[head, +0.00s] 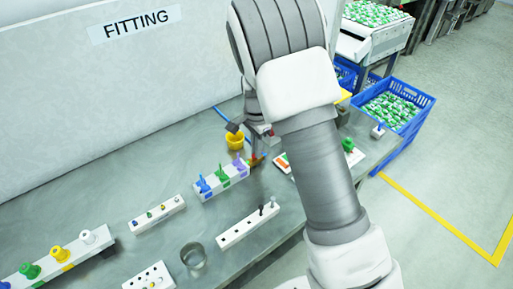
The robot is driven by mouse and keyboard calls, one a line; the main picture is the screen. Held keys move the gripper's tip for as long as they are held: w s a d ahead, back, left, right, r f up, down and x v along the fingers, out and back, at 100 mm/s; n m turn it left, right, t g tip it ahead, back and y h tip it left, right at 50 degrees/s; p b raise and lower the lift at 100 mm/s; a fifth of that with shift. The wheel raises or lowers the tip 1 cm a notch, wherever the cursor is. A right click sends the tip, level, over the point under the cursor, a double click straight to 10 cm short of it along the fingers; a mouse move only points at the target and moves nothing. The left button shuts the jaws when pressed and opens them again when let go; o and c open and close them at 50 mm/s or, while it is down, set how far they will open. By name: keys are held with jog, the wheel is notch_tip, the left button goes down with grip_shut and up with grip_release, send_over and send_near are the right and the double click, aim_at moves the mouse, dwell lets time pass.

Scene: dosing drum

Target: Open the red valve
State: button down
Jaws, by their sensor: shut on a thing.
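The red valve (254,161) is at the far right end of a white valve block (215,185) on the table, and only a small part of it shows. My gripper (257,149) is over that end, shut on the red valve's handle. My wrist and arm hide much of the grip, and the handle's angle is hard to make out. A blue valve (203,185), a green valve (222,174) and a purple valve (239,164) stand in a row to the left on the same block.
A yellow cup (235,141) stands just behind the valve block. White strips with small fittings (157,212) and dark pegs (248,224) lie in front, with a metal ring (194,255) nearby. A blue crate (393,107) stands beyond the table's right edge.

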jog(key=c, duration=1)
grip_release()
notch_tip(320, 180, up, 18)
jog(key=p, duration=0.1)
jog(key=shift+f, duration=0.2)
